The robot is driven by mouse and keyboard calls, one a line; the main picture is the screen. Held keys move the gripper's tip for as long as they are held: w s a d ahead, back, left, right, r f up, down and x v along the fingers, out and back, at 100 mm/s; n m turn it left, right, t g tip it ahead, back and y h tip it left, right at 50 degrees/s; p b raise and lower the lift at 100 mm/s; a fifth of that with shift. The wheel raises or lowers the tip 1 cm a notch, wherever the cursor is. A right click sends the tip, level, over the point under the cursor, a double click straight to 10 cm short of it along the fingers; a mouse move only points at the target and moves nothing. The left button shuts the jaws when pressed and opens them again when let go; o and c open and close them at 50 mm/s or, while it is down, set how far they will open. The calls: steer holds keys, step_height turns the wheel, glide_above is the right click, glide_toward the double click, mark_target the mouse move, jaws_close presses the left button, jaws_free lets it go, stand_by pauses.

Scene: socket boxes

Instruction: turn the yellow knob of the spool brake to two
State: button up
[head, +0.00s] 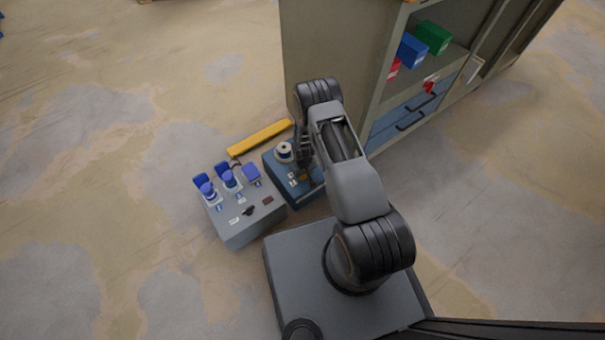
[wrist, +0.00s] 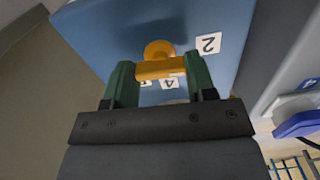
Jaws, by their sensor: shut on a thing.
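The spool brake is a blue box (head: 272,168) on the floor, left of my arm in the head view, with a pale spool (head: 284,152) on top. Its blue face (wrist: 110,30) fills the upper wrist view. The yellow knob (wrist: 160,69) has a round part and a crosswise bar. My gripper (wrist: 157,75) is shut on the knob, with a green finger at each end of the bar. Two other labels (wrist: 168,83) are partly hidden below the bar. The knob's setting cannot be told.
A grey box (head: 245,222) with blue connectors stands close beside the blue box, to its left. A yellow bar (head: 260,138) lies behind them. A cabinet (head: 330,45) with blue drawers rises behind my arm.

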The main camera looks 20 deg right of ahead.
steer(key=shift+n, duration=0.5)
steer(key=o, duration=0.9)
steer(key=shift+o, duration=0.2)
step_height(320, 180, up, 14)
steer(key=p, duration=0.5)
steer(key=shift+f, duration=0.1)
